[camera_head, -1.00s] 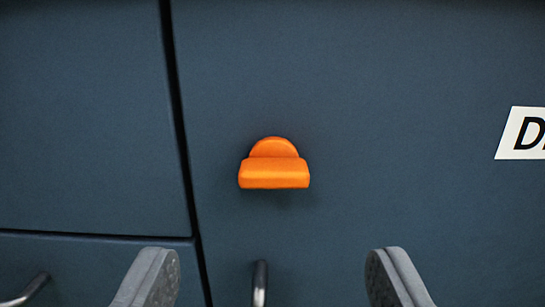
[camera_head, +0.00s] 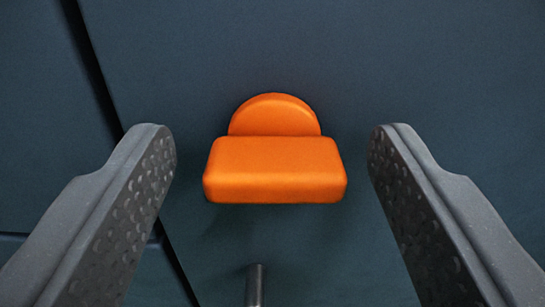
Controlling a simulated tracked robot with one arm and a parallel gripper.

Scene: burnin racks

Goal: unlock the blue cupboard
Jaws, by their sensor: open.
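An orange latch knob (camera_head: 275,168) sticks out from the dark blue cupboard door (camera_head: 420,60) in the middle of the view. It has a round base against the door and a wide flat bar lying horizontally in front. My gripper (camera_head: 271,145) is open, one finger to the left of the knob and one to the right. There is a clear gap on both sides, and neither finger touches it. The fingers' inner pads are dimpled.
A metal bar handle (camera_head: 255,286) stands on the door below the knob, between my fingers. A dark gap (camera_head: 92,70) between panels runs down the left side, with another blue panel (camera_head: 40,110) beyond it.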

